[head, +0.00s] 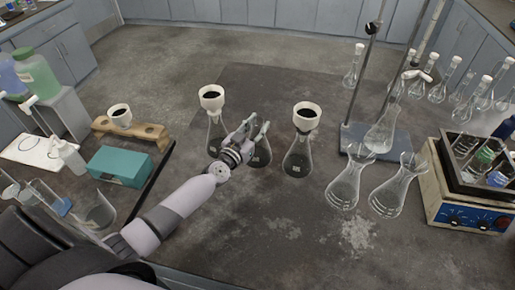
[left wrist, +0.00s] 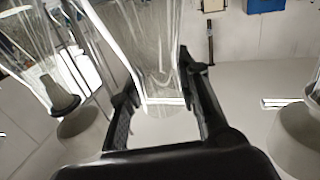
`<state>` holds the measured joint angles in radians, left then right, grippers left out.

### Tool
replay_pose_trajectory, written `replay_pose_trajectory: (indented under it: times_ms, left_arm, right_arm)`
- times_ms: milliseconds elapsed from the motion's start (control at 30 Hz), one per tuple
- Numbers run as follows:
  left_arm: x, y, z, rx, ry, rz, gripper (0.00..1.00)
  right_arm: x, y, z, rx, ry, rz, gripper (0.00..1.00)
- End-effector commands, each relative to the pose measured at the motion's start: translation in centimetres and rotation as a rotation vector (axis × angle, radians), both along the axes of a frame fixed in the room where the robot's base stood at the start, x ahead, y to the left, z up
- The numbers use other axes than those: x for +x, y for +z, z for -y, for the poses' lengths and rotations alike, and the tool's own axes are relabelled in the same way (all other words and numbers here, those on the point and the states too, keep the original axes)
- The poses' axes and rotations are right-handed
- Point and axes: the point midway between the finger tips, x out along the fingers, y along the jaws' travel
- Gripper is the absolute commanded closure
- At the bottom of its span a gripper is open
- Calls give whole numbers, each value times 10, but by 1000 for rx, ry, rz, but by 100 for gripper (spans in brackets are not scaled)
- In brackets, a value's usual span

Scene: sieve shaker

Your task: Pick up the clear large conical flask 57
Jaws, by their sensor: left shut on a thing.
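A clear conical flask (head: 261,155) stands in the middle of a row of three on the dark bench, with a small pale label too small to read. My left gripper (head: 258,125) is at its neck, with the fingers closed on the glass from either side and hiding its top. In the left wrist view, the clear glass of this flask (left wrist: 157,50) lies between the two fingers of my left gripper (left wrist: 158,85). My right gripper is not in view.
Flasks with white funnels stand close on the left (head: 216,140) and right (head: 297,158). Two clear flasks (head: 346,188) (head: 388,197) stand further right, by a retort stand (head: 366,70). A teal box (head: 119,167) lies at left.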

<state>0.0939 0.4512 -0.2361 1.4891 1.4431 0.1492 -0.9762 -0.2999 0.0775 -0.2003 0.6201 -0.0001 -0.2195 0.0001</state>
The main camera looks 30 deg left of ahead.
Motion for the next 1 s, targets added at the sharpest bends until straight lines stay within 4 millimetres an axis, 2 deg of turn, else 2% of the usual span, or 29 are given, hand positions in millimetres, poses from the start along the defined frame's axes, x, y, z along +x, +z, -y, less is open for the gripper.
replay_pose_trajectory:
  times_ms: [667, 1000]
  left_arm:
    - [0, 3, 0, 0, 1, 3, 100]
    - [0, 23, 1, -3, 0, 3, 100]
  right_arm:
    - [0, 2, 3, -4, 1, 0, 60]
    - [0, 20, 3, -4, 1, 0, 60]
